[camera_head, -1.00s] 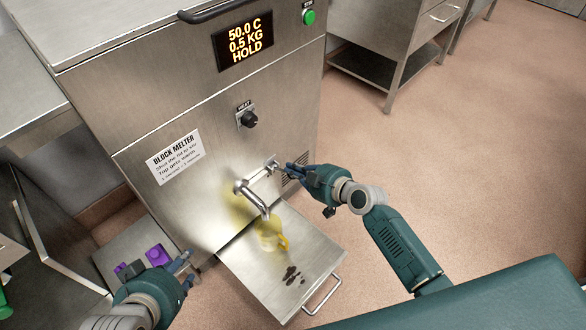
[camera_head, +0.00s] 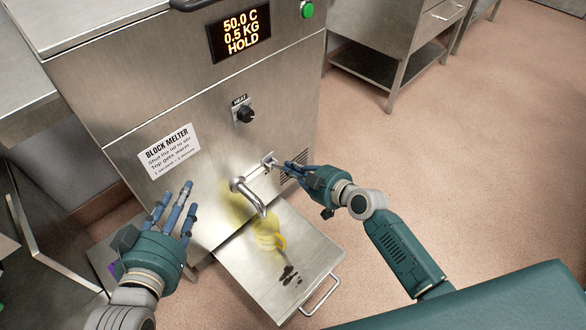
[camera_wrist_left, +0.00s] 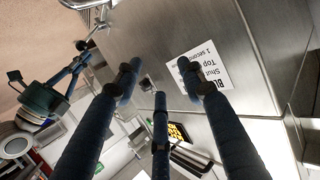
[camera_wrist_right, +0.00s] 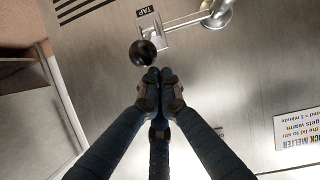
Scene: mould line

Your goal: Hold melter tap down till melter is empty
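The steel block melter (camera_head: 150,110) has a display (camera_head: 240,32) reading 50.0 C, 0.5 KG, HOLD. Its spout (camera_head: 253,196) points down over a yellow jug-like vessel (camera_head: 268,238) on the drip shelf (camera_head: 235,262); a yellow haze blurs it. The tap's black knob (camera_wrist_right: 142,52) shows in the right wrist view beside the TAP label. My right gripper (camera_head: 288,167) has its fingers together with nothing between them, tips right by the knob; I cannot tell whether they touch it. My left gripper (camera_head: 175,195) is open and empty, fingers spread before the melter's front.
A heat dial (camera_head: 244,114) and a green button (camera_head: 307,10) are on the melter. Dark spots (camera_head: 288,275) lie on the shelf, which has a front handle (camera_head: 322,296). A steel table (camera_head: 390,50) stands at the back right. The floor to the right is clear.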

